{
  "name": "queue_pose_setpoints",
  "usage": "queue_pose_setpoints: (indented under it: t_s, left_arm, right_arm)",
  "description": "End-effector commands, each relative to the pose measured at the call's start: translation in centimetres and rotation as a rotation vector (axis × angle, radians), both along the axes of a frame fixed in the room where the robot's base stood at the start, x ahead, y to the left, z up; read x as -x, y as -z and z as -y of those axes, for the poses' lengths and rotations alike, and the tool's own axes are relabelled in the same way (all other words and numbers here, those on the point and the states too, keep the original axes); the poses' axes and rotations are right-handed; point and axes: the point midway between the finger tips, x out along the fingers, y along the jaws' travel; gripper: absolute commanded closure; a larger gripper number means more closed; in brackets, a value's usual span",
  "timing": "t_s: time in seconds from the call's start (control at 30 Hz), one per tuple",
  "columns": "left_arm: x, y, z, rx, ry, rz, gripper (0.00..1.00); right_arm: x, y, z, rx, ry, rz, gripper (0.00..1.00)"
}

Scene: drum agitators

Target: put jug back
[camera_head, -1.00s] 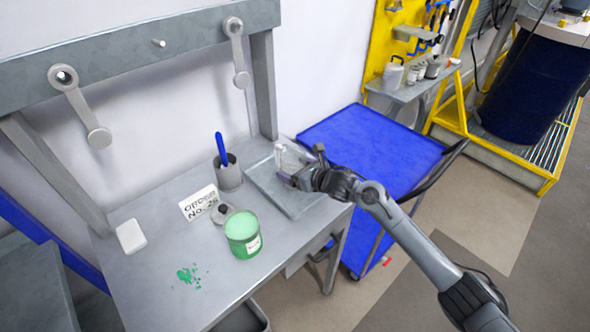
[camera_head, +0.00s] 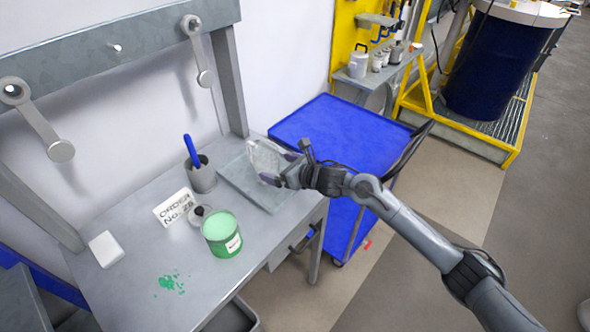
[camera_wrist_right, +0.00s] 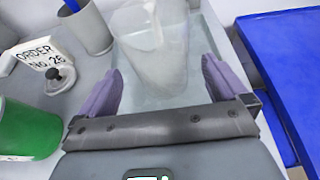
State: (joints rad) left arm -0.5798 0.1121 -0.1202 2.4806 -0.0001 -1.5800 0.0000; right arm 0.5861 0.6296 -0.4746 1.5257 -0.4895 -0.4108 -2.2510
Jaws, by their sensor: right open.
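A clear, see-through jug (camera_head: 262,157) stands on a flat grey tray (camera_head: 240,184) at the right end of the workbench. In the right wrist view the jug (camera_wrist_right: 152,50) is upright just ahead of my right gripper. My right gripper (camera_head: 280,173) is at the jug in the head view. Its purple fingers (camera_wrist_right: 160,85) are spread wide, one on each side of the jug's near end, with gaps visible. My left gripper is not in view.
A green paint can (camera_head: 222,240), a grey cup with a blue-handled tool (camera_head: 201,178) and an order card (camera_head: 175,207) stand left of the tray. Green spills (camera_head: 171,283) mark the bench. A blue cart (camera_head: 345,130) stands to the right, with a shelf of containers (camera_head: 378,65) behind.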

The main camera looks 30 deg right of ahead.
Motion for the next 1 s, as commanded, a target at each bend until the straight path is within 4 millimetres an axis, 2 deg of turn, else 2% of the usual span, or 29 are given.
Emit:
queue_pose_setpoints:
  t_s: [0.2, 0.4, 0.6, 1.0]
  left_arm:
    - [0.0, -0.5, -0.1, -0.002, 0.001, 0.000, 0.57]
    - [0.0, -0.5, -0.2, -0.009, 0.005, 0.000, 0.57]
    - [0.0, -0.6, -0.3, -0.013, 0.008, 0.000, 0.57]
    - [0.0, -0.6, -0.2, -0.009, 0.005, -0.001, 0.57]
  right_arm:
    - [3.4, -1.4, 1.3, 0.005, -0.004, -0.001, 0.00]
    - [5.3, -2.3, 2.1, 0.003, -0.002, -0.001, 0.00]
    - [5.9, -2.5, 2.2, 0.001, -0.002, -0.002, 0.00]
    - [5.9, -2.5, 2.3, 0.001, -0.002, -0.001, 0.00]
